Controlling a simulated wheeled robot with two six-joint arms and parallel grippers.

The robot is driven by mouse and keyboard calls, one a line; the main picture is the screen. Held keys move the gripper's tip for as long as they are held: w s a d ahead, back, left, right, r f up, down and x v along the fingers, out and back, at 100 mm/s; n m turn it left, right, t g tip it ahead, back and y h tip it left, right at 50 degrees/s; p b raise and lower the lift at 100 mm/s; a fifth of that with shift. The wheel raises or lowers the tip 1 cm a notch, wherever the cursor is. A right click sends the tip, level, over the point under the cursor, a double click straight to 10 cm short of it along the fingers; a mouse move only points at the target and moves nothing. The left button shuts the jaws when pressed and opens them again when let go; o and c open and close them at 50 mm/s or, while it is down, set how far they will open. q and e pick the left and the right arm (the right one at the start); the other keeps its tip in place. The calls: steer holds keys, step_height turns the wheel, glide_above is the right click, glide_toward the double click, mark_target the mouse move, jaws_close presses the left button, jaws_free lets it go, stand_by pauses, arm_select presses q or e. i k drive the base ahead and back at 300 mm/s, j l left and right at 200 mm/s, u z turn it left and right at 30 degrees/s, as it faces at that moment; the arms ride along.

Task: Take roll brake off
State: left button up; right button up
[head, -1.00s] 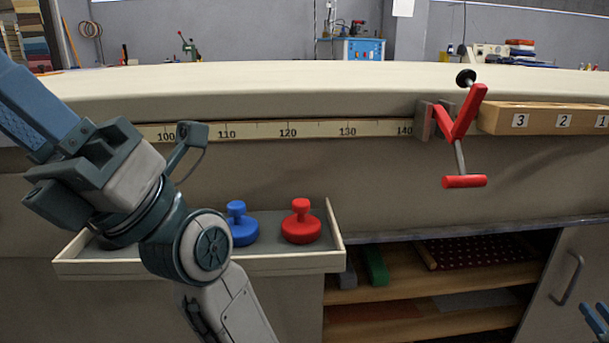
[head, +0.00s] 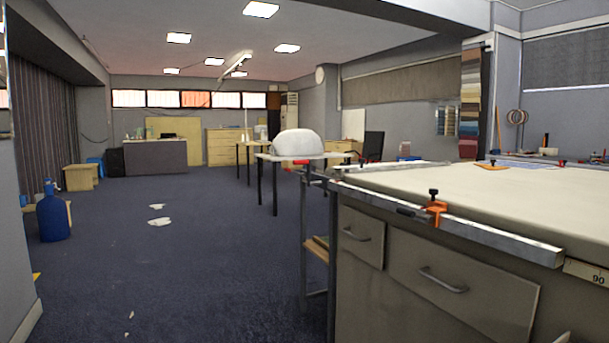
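Neither of my grippers is in the head view. An orange clamp-like piece (head: 435,212) with a black knob on top and a dark handle to its left sits on the metal rail (head: 480,232) along the long table's edge. A small red piece (head: 299,165) shows near the table's far corner, with a metal bar beside it. I cannot tell whether either of these is the roll brake.
The cloth table (head: 490,190) with drawers (head: 455,285) fills the right. Dark carpet (head: 190,260) lies open on the left, with white scraps (head: 159,221) on it. A blue bottle (head: 53,215) stands at far left. A white rounded object (head: 298,142) rests on a farther table.

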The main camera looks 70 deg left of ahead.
mark_target(295, 172)
steer(key=u, duration=0.4)
steer(key=j+u, duration=0.1)
steer(key=u, duration=1.55)
steer(key=i+j+u, duration=0.15)
steer(key=i+j, duration=0.2)
steer(key=i+j+u, duration=0.15)
steer(key=i+j, duration=0.15)
steer(key=i, duration=0.2)
